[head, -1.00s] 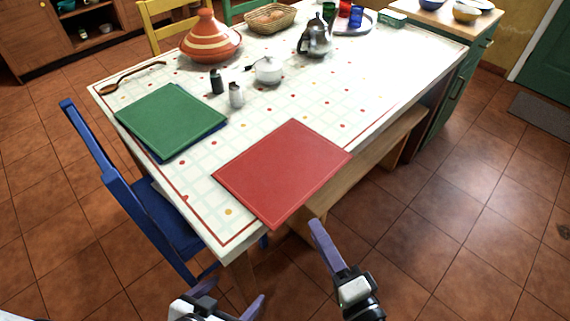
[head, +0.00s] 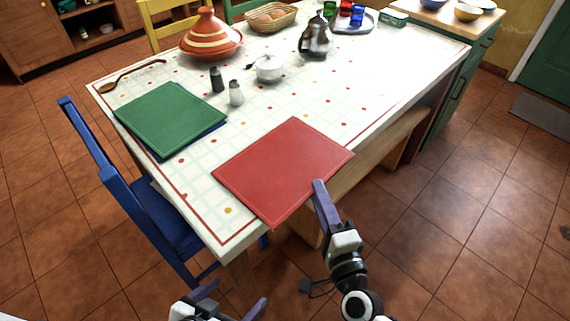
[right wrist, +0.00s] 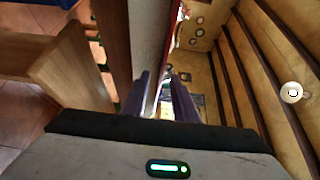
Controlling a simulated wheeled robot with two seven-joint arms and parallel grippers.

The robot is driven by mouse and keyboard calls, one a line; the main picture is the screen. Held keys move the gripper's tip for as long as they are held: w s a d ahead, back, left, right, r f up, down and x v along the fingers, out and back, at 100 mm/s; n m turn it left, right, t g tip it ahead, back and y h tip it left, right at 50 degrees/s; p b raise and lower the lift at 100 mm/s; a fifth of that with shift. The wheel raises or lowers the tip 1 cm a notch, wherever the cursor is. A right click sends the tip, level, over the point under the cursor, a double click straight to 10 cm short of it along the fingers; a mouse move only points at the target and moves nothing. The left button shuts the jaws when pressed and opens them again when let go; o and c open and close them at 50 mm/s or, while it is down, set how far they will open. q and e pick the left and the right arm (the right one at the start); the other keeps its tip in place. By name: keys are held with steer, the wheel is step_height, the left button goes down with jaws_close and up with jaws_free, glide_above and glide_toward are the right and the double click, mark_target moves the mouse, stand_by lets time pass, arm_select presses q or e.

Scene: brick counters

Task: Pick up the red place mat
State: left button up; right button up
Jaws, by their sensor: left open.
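The red place mat (head: 280,172) lies flat on the white table's near side, with its front right edge reaching over the table edge. My right gripper (head: 322,200) is at that edge in the head view; one finger shows with its tip over the mat's border, and the other is hidden. In the right wrist view the fingers (right wrist: 163,95) stand apart, with a thin red strip of the mat (right wrist: 178,25) beyond them. I cannot tell whether they touch it. My left gripper (head: 232,301) is open and empty at the bottom, below the table's near corner.
A green mat (head: 170,118) lies on a blue one at the left of the table. Two shakers (head: 236,93), a white sugar bowl (head: 269,68), a teapot (head: 315,40) and a tagine (head: 208,42) stand behind. A blue chair (head: 130,185) and a wooden bench (head: 385,155) flank the table.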

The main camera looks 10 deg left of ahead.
steer(key=shift+w+a, duration=0.15)
steer(key=shift+w, duration=0.2)
jaws_close()
steer(key=shift+r, duration=0.1)
steer(key=shift+r, duration=0.15)
